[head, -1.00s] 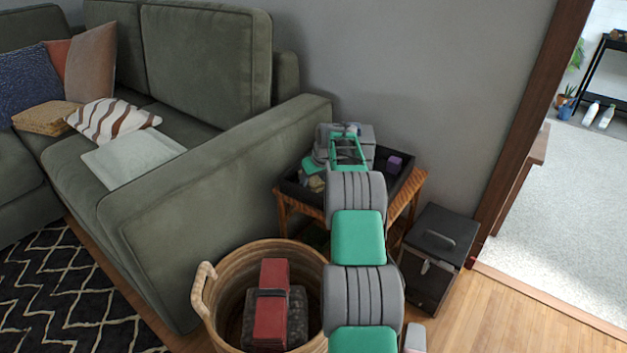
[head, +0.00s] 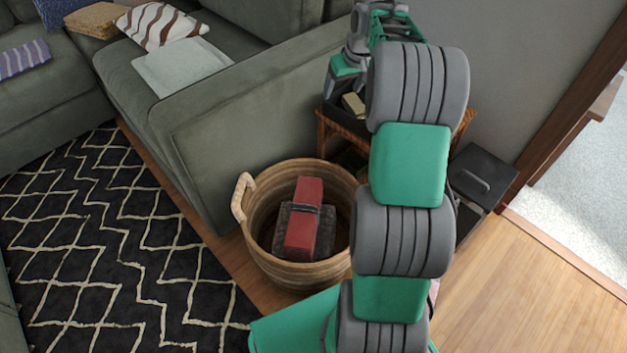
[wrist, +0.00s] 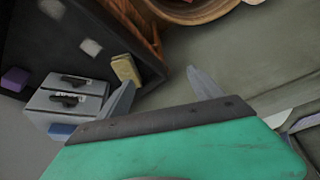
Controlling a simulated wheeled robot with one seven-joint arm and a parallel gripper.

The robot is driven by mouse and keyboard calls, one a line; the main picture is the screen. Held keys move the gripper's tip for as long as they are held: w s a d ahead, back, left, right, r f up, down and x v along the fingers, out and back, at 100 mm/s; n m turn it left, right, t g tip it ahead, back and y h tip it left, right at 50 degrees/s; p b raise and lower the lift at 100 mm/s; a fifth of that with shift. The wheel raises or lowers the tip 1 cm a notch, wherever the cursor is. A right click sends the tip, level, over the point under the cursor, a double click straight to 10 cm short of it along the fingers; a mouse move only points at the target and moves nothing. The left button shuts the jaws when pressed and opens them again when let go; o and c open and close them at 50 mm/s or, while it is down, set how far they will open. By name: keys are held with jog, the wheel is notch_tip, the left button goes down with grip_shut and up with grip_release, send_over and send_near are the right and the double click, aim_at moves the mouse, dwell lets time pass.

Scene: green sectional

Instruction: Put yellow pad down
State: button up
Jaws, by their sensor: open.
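The yellow pad (head: 353,104) is a small pale yellow block in the black tray (head: 337,119) on the wooden side table (head: 323,135). In the wrist view the yellow pad (wrist: 126,69) is near the tray's corner, just beyond my left fingertip. I cannot tell whether the finger touches it. My gripper (wrist: 161,78) is open, with nothing between its fingers. The pad lies to one side of the gap. In the head view my arm hides most of the tray and the fingertips.
The wrist view shows a grey drawer box (wrist: 65,103) and a purple block (wrist: 14,80) in the tray. A wicker basket (head: 262,247) holding a red-and-dark object (head: 303,222) stands before the table. The green sofa (head: 240,130) is left, a black box (head: 482,175) right.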

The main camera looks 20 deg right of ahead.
jog(key=s+a+r, duration=0.3)
jog(key=s+a, duration=0.7)
jog(key=a, duration=0.4)
jog(key=s+a+f, duration=0.2)
jog(key=s+a, duration=0.1)
jog(key=s, duration=0.3)
jog(key=s+a+f+g, duration=0.1)
jog(key=s+a+f, duration=0.1)
jog(key=s+a, duration=0.2)
jog(key=s+a+f+g, duration=0.1)
jog(key=s+a+f, duration=0.1)
jog(key=s, duration=0.8)
jog(key=shift+a+n, duration=0.3)
jog(key=shift+a, duration=0.6)
jog(key=shift+s, duration=0.1)
